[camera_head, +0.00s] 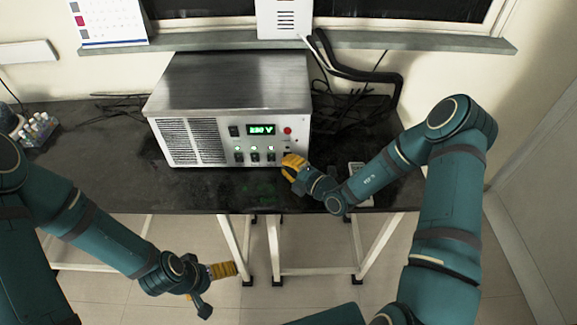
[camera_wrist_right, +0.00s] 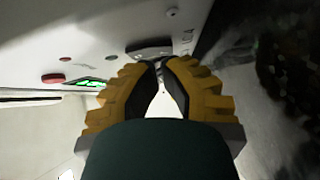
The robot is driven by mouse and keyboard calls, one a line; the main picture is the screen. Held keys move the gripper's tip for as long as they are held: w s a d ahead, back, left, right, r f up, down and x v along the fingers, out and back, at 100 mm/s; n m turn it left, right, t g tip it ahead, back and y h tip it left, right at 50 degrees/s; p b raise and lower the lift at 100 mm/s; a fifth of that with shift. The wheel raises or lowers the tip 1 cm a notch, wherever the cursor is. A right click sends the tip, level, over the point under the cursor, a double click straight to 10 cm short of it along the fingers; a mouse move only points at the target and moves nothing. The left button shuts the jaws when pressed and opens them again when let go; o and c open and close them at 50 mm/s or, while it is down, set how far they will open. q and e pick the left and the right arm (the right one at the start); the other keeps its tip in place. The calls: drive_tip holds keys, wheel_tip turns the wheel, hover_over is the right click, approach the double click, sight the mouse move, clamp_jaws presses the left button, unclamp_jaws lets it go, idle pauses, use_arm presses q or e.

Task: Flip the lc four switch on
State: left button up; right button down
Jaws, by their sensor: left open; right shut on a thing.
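The metal power box (camera_head: 229,85) stands on the dark bench with a lit green display (camera_head: 261,129). Along its lower front is a row of dark switches, with green lights above the three left ones. The lc four switch (camera_head: 287,155) is at the right end of the row, partly hidden by my right gripper (camera_head: 290,168). In the right wrist view the yellow fingers of my right gripper (camera_wrist_right: 160,66) close at the dark lc four switch (camera_wrist_right: 148,48). Its position is too hidden to tell. My left gripper (camera_head: 222,270) is open and empty, low in front of the bench.
A red button (camera_head: 287,130) sits above the switch row. Black cables (camera_head: 350,75) lie behind and right of the box. A rack of small bottles (camera_head: 38,127) stands at the left of the bench (camera_head: 105,170). The bench front left of the box is clear.

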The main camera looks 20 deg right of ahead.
drive_tip(key=shift+w+d+f+n+t+b, duration=0.1)
drive_tip(key=shift+w+f+n+t+b, duration=0.2)
drive_tip(key=shift+w+n+t, duration=0.1)
drive_tip(key=shift+f+n+t+y+b, duration=0.15)
drive_tip(key=shift+n+t+y+b, duration=0.15)
drive_tip(key=shift+n+t+y, duration=0.25)
drive_tip(key=shift+r, duration=0.2)
drive_tip(key=v, duration=0.7)
drive_tip(key=shift+s+d, duration=0.1)
drive_tip(key=shift+s, duration=0.1)
